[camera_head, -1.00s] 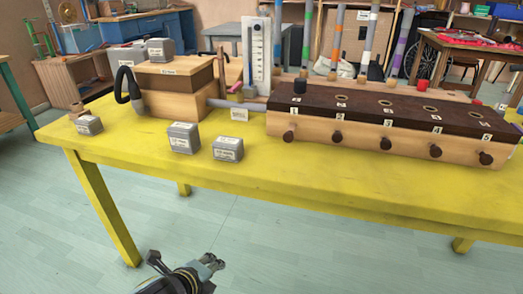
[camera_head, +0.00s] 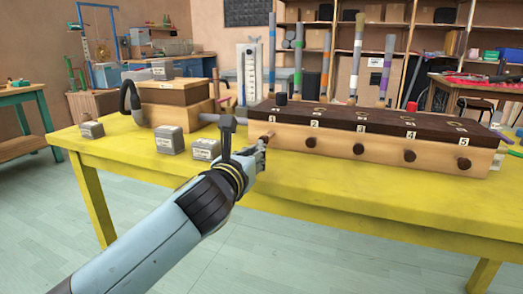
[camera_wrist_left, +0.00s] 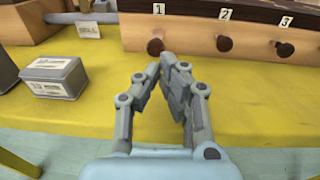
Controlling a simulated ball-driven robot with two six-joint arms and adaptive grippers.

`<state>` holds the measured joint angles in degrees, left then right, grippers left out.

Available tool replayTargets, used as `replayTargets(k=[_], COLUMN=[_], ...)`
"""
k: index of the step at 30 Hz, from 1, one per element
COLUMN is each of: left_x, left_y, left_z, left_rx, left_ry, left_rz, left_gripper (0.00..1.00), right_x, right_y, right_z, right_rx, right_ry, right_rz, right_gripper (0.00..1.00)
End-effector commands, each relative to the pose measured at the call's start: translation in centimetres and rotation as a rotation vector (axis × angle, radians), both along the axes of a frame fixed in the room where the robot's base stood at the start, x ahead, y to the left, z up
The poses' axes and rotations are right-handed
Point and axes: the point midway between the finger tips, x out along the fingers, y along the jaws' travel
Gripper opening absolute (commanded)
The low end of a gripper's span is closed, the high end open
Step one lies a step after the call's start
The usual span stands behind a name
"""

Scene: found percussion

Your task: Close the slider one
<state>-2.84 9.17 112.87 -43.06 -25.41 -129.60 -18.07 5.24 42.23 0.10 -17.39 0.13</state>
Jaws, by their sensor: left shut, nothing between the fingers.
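The long wooden chest (camera_head: 330,140) stands on the yellow table, with a dark brown top and a row of round knobs on its front. The dark knob of slider one (camera_wrist_left: 155,47) is below the label 1 in the left wrist view; in the head view my gripper partly covers that area. How far slider one sticks out I cannot tell. My left gripper (camera_head: 262,148) is shut and empty, in front of the chest's left end. In the wrist view its fingertips (camera_wrist_left: 164,70) point toward knob one, just below it in the picture; contact is not clear.
Several grey labelled blocks (camera_head: 169,139) stand on the yellow table (camera_head: 330,185) to the left. A wooden box (camera_head: 172,112) with a grey hose is behind them. Upright banded tubes (camera_head: 326,65) and a white gauge (camera_head: 250,72) rise behind the chest. The table front is clear.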

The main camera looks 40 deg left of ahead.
Motion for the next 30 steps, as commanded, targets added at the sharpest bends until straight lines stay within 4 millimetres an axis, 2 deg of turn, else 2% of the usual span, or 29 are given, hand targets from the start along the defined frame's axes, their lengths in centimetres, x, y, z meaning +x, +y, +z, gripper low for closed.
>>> replayTargets(k=[3,9,23,30], left_x=[2.2,4.2,4.8,7.8], left_y=[0.6,1.2,1.4,2.1], left_z=[-0.3,-0.4,-0.2,0.0], left_rx=[0.0,-0.001,-0.001,-0.001], left_ry=[-0.001,0.0,0.001,0.0], left_rz=[0.0,-0.001,-0.001,0.0], left_gripper=[0.0,0.0,0.0,0.0], right_x=[0.1,0.3,0.4,0.9], right_y=[-0.4,-1.1,-1.1,-1.1], right_z=[-0.6,-0.8,-0.7,0.2], right_rx=[-0.005,-0.012,-0.013,-0.013], right_ry=[0.003,0.006,0.008,-0.01], right_rz=[0.003,0.006,0.006,0.007], right_gripper=[0.34,0.34,0.34,0.34])
